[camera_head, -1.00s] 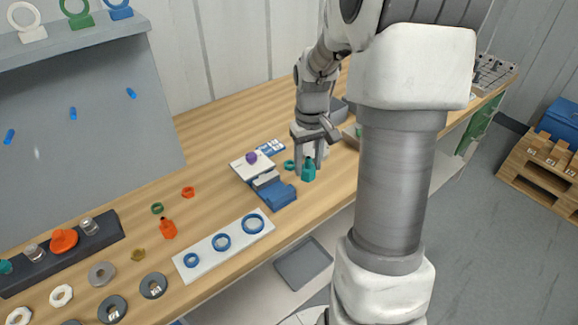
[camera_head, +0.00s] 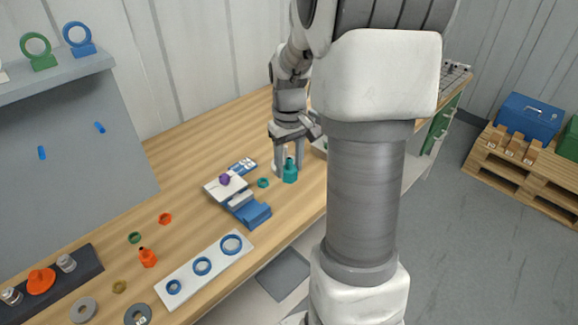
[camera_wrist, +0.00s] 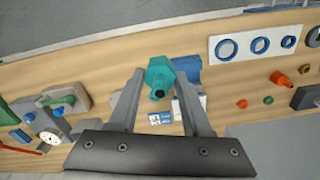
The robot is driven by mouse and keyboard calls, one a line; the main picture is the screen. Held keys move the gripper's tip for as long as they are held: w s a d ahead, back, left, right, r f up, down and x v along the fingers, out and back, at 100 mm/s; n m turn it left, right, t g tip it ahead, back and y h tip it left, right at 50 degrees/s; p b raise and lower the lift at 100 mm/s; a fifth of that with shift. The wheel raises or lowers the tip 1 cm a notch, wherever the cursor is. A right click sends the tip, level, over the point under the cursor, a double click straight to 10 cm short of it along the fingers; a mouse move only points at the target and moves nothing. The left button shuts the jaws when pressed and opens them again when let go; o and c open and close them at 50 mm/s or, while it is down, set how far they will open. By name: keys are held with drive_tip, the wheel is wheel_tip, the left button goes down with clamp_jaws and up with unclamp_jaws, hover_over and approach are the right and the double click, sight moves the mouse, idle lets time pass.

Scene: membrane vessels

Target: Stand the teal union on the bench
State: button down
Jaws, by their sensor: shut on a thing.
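The teal union (camera_head: 290,173) is a faceted piece with a wide lower body and a narrow dark-topped neck. It looks about upright in the head view, over the bench (camera_head: 215,140). In the wrist view the union (camera_wrist: 160,74) is between my fingertips, its dark opening facing the camera. My gripper (camera_wrist: 160,80) is shut on it, and the gripper (camera_head: 288,170) points down in the head view. I cannot tell whether the union's base touches the bench.
A teal ring (camera_head: 263,183) lies just left of the union. A blue fixture (camera_head: 252,213) and a white block with a purple knob (camera_head: 225,180) stand nearby. A white plate with blue rings (camera_head: 203,266) lies nearer. Bare wood is behind the gripper, to its left.

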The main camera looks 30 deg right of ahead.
drive_tip(key=shift+n, duration=0.4)
drive_tip(key=w+a+f, duration=0.1)
drive_tip(key=a+f, duration=0.2)
drive_tip(key=a, duration=0.2)
drive_tip(key=w+a+f, duration=0.1)
drive_tip(key=a+f, duration=0.3)
drive_tip(key=a, duration=0.2)
drive_tip(key=w+a+f, duration=0.2)
drive_tip(key=a+f, duration=0.2)
drive_tip(key=a, duration=0.2)
drive_tip(key=shift+a+f, duration=0.15)
drive_tip(key=shift+a, duration=0.1)
drive_tip(key=shift+w+f, duration=0.1)
